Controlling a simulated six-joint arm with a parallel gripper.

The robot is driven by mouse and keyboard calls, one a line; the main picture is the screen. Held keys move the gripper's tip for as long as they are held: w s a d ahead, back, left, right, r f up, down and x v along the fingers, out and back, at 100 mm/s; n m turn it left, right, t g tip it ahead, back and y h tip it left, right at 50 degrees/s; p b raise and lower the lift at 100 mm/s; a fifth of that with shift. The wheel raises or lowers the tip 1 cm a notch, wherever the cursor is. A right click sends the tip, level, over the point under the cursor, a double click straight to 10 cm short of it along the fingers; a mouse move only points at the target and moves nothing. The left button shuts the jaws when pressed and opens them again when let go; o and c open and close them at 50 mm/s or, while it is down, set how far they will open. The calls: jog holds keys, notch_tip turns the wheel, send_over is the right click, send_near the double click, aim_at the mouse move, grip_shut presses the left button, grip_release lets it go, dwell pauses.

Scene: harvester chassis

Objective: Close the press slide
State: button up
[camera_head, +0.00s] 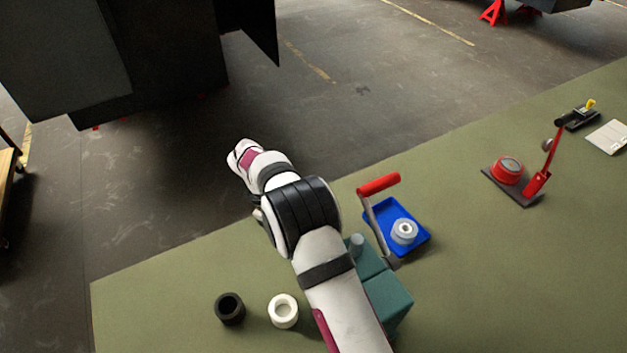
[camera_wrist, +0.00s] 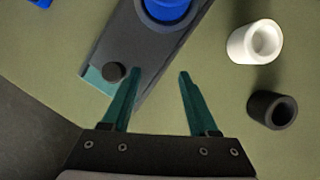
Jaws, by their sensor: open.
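In the wrist view, the press slide (camera_wrist: 128,48) is a long dark grey plate running diagonally. A round black knob (camera_wrist: 114,72) stands near its lower left end. A blue round part (camera_wrist: 168,8) sits on the plate at the top edge, partly cut off. My gripper (camera_wrist: 160,72) is open, its two teal fingers apart above the plate with nothing between them. The knob lies just left of the left fingertip; I cannot tell whether they touch. In the head view, the teal press (camera_head: 388,300) with a red-handled lever (camera_head: 378,185) is partly hidden by my arm, and the gripper is hidden.
A white ring (camera_head: 283,311) and a black ring (camera_head: 229,309) stand on the green table left of my arm. A blue tray (camera_head: 421,241) with a metal ring (camera_head: 404,232) lies right of the lever. A red-handled device (camera_head: 508,170) stands farther right.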

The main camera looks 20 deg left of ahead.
jog(key=v, duration=1)
jog(key=w+d+r+n+t+y, duration=0.1)
jog(key=w+d+r+n+y, duration=0.1)
jog(key=d+r+n+y, duration=0.2)
jog(key=d+r+n, duration=0.3)
jog(key=n, duration=0.2)
jog(key=shift+d+r, duration=0.3)
jog(key=shift+d, duration=0.05)
jog(key=shift+w, duration=0.15)
